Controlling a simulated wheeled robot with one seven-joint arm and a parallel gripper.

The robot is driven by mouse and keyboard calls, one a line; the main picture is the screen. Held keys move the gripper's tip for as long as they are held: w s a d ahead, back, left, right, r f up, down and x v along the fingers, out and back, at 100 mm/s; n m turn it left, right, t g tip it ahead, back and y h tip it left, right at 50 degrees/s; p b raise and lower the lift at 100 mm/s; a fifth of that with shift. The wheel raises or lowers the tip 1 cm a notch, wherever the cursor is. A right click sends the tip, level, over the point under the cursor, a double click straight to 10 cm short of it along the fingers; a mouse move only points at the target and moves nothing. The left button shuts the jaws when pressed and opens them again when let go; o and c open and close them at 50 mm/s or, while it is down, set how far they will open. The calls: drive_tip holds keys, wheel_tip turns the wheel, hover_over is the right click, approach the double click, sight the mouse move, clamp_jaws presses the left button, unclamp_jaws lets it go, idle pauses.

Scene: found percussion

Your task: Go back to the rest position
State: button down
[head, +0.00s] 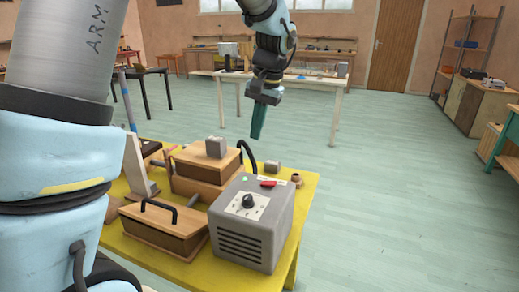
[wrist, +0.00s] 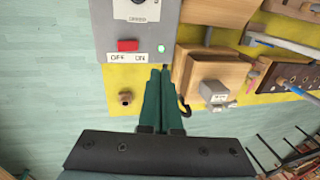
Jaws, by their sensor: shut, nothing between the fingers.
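My gripper (head: 257,137) hangs pointing down in the air above the far side of the yellow table (head: 308,192). Its teal fingers are closed together and hold nothing; they also show in the wrist view (wrist: 160,70). The grey box (head: 247,238) stands at the table's near right, with a dark knob (head: 248,201) on top. Its red switch (wrist: 127,45) sits nearer the OFF label than the ON label. A small green light (wrist: 161,48) glows beside it. The fingers appear clear of the box.
A wooden case with a black handle (head: 166,222) stands left of the grey box. A wooden block with a small grey box (head: 216,147) on it is behind. A small brown piece (head: 296,179) lies near the table's right edge. Open floor (head: 390,180) lies right.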

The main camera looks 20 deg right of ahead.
drive_tip(key=s+a+f+n, duration=0.2)
drive_tip(key=a, duration=0.7)
drive_tip(key=s+a+f+n+h, duration=0.1)
drive_tip(key=s+a+f+n, duration=0.1)
drive_tip(key=a, duration=0.8)
drive_tip(key=s+a+f+n, duration=0.3)
drive_tip(key=a+f, duration=0.1)
drive_tip(key=a, duration=0.6)
drive_tip(key=shift+f+h, duration=0.2)
drive_tip(key=shift+h, duration=0.2)
